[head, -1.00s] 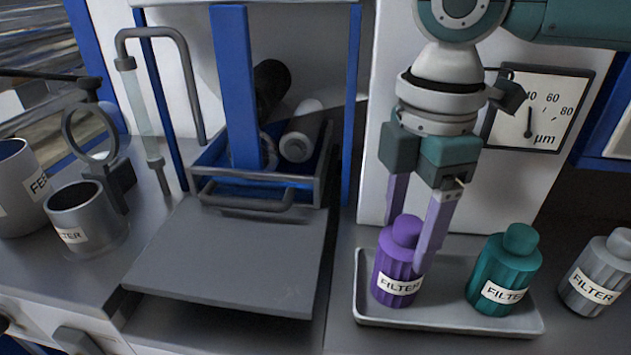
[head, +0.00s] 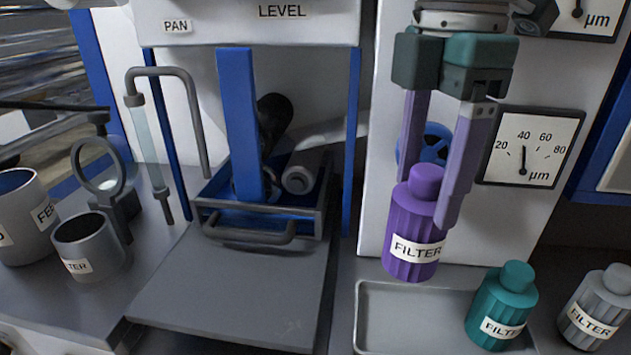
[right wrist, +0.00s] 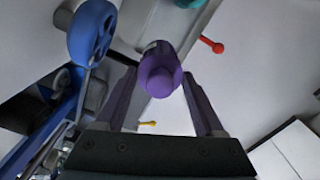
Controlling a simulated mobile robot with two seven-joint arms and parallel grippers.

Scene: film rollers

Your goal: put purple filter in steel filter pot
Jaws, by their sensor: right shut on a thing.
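The purple filter (head: 412,232) is a ribbed bottle with a knobbed cap and a FILTER label. My right gripper (head: 425,195) is shut on it and holds it upright above the tray. In the right wrist view the purple filter (right wrist: 160,70) sits between the two fingers (right wrist: 160,95). The steel filter pot (head: 88,250) is an open grey cylinder at the left, with a label partly reading "TER". Its inside looks dark and its bottom cannot be made out. My left gripper is not in view.
The grey tray (head: 372,312) holds a teal filter (head: 503,300); a grey filter (head: 597,303) stands right of it. A larger grey pot (head: 20,225) and a ring stand (head: 118,210) flank the steel pot. A flat plate (head: 225,290), blue frame (head: 238,125) and bent pipe (head: 198,125) stand between.

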